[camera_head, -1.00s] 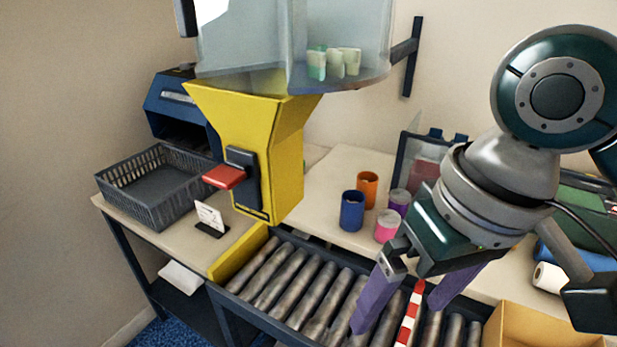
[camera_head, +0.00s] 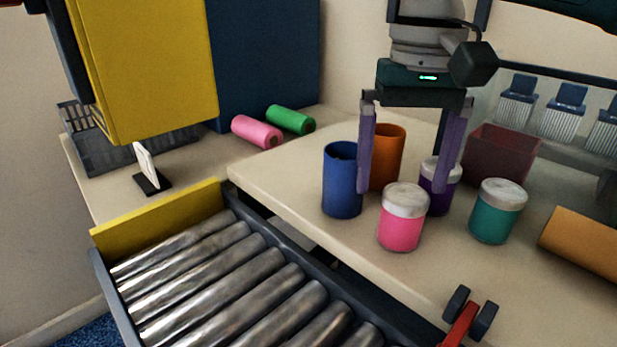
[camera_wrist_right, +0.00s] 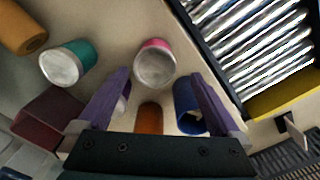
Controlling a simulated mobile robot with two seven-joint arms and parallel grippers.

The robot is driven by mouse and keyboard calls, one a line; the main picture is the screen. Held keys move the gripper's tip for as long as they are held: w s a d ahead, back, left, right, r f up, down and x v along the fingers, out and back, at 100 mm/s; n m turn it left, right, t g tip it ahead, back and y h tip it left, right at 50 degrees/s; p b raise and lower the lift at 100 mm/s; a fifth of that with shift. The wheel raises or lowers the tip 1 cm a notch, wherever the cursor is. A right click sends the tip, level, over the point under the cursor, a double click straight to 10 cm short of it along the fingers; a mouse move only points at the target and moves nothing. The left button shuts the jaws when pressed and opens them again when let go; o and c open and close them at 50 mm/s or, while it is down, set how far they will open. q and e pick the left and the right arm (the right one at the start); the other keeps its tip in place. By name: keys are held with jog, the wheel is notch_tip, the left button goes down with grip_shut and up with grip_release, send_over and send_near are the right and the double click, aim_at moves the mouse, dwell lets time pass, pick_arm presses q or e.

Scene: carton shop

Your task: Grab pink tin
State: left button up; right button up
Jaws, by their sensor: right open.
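The pink tin (camera_head: 401,229) has a pale grey lid and stands upright near the front edge of the cream table. In the right wrist view it (camera_wrist_right: 154,46) lies beyond the fingertips, roughly midway between them. My right gripper (camera_head: 403,190) points down with its two purple fingers spread and nothing between them touching. It also shows in the right wrist view (camera_wrist_right: 160,80). In the head view the fingertips appear behind and above the pink tin, apart from it. My left gripper is not in view.
Close around stand a blue cup (camera_head: 342,183), an orange cup (camera_head: 387,156), a purple tin (camera_head: 437,188) and a teal tin (camera_head: 496,212). A dark red box (camera_head: 500,152) is behind. A roller conveyor (camera_head: 225,285) runs along the table's front. Pink (camera_head: 256,132) and green (camera_head: 289,119) rolls lie at the back.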

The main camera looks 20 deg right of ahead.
aim_at(407, 195)
jog(key=shift+f, duration=0.55)
jog(key=f, duration=0.2)
jog(key=s+f+b, duration=0.1)
jog(key=f, duration=0.1)
jog(key=shift+d+f, duration=0.2)
jog(key=shift+f, duration=0.05)
jog(key=shift+w+f+b, duration=0.1)
jog(key=shift+f+b, duration=0.25)
jog(key=shift+f, duration=0.05)
jog(key=c, duration=1.5)
